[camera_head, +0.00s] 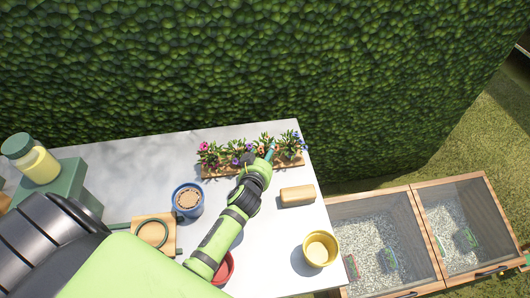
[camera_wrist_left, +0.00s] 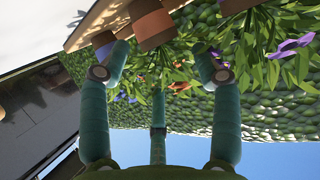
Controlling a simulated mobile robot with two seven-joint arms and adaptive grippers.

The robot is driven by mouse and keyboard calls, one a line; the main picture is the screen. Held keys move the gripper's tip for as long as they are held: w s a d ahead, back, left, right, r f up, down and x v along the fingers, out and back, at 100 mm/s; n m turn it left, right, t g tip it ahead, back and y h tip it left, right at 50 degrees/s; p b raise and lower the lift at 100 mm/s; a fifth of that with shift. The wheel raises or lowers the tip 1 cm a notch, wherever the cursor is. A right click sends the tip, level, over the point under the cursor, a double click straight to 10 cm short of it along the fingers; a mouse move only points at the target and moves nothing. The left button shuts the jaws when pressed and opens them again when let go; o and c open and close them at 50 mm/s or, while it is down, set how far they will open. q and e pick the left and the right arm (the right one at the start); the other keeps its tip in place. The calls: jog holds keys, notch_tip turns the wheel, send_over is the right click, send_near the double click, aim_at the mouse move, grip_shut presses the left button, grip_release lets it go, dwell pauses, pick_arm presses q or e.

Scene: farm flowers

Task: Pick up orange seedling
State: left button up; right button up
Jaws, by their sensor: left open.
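A wooden tray (camera_head: 212,172) at the back right of the table holds a row of potted seedlings (camera_head: 210,154) with pink, purple and blue flowers. My left gripper (camera_head: 270,151) reaches in at the right part of this row and covers some plants. In the left wrist view its teal fingers (camera_wrist_left: 162,62) are spread open. A brown pot (camera_wrist_left: 152,24) sits between and just beyond the fingertips. The orange flowers (camera_wrist_left: 178,87) show below that pot, among green leaves, between the fingers. I cannot tell whether any finger touches the pot. My right gripper is not in view.
A blue pot (camera_head: 188,200), a wooden block (camera_head: 297,196), a yellow pot (camera_head: 320,249) and a partly covered red pot (camera_head: 225,268) stand on the white table (camera_head: 270,235). A yellow jar (camera_head: 38,166) stands on a green box at left. A hedge (camera_head: 250,70) rises behind.

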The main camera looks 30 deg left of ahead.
aim_at(266, 152)
pick_arm(q)
jog(key=shift+x, duration=1.55)
jog(key=shift+f, duration=0.1)
jog(key=shift+s, duration=0.1)
jog(key=c, duration=0.9)
